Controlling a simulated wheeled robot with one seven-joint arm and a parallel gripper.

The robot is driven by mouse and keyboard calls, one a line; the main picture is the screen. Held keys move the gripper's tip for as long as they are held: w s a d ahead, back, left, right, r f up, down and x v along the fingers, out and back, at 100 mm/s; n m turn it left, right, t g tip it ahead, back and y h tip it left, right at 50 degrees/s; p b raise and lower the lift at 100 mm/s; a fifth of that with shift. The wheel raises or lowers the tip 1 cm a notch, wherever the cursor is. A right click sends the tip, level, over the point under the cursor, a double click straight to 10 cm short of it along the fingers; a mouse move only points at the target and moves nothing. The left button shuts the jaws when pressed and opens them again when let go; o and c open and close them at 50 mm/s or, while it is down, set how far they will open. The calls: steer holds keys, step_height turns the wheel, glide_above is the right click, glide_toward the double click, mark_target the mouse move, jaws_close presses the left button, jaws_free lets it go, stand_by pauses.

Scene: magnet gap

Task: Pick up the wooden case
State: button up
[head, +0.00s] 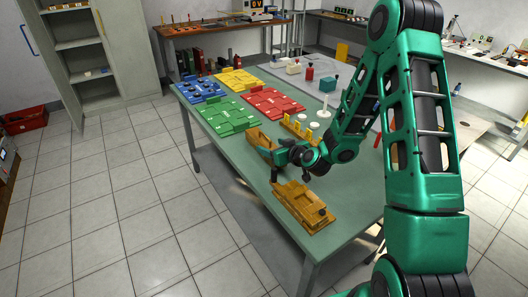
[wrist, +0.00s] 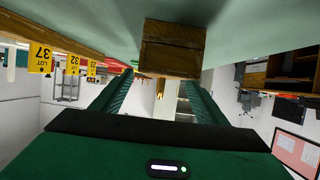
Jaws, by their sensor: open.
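The wooden case (head: 258,136) is a small brown box on the green table, close to the table's left edge in the head view. My gripper (head: 270,154) is low over the table right beside the case and partly covers it. In the wrist view the case (wrist: 172,48) shows large, just past the tips of my gripper (wrist: 158,86).
A yellow-orange wooden tray (head: 303,206) lies on the near part of the table (head: 345,200). Blue, yellow, green and red boards (head: 272,102) cover the far left. Yellow lot tags (wrist: 40,58) stand in a row nearby. White round pieces (head: 323,113) stand behind my gripper.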

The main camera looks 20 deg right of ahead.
mark_target(266, 143)
steer(key=shift+x, duration=2.65)
steer(key=shift+a+r, duration=0.15)
steer(key=shift+a, duration=0.05)
steer(key=c, duration=1.4)
